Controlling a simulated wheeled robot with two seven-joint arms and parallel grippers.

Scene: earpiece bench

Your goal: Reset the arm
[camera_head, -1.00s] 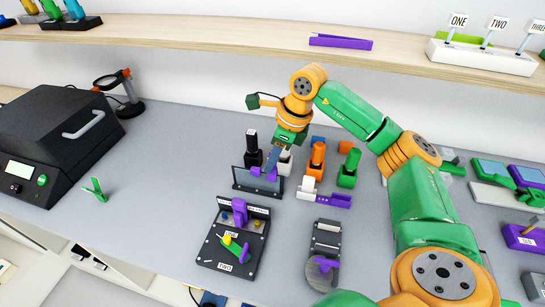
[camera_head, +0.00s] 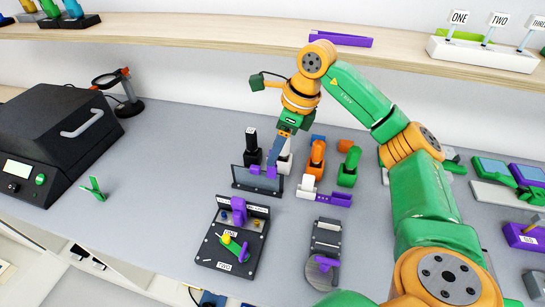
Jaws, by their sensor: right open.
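My right arm comes in from the lower right and bends down over the bench. Its gripper (camera_head: 276,155) points down, with a blue-grey finger just above or behind a dark upright panel (camera_head: 243,181) that has small purple parts (camera_head: 263,171) on it. I see nothing held; the jaws are open, though the gap between the fingers is hard to make out from here. Whether the fingertips touch the panel is unclear. My left gripper is not in view.
A black fixture (camera_head: 213,250) with purple and green levers and a grey-purple fixture (camera_head: 325,240) stand in front. Black, white, orange and green upright pieces (camera_head: 349,167) stand close by. A black machine (camera_head: 45,135) is at left; a shelf (camera_head: 200,28) runs behind.

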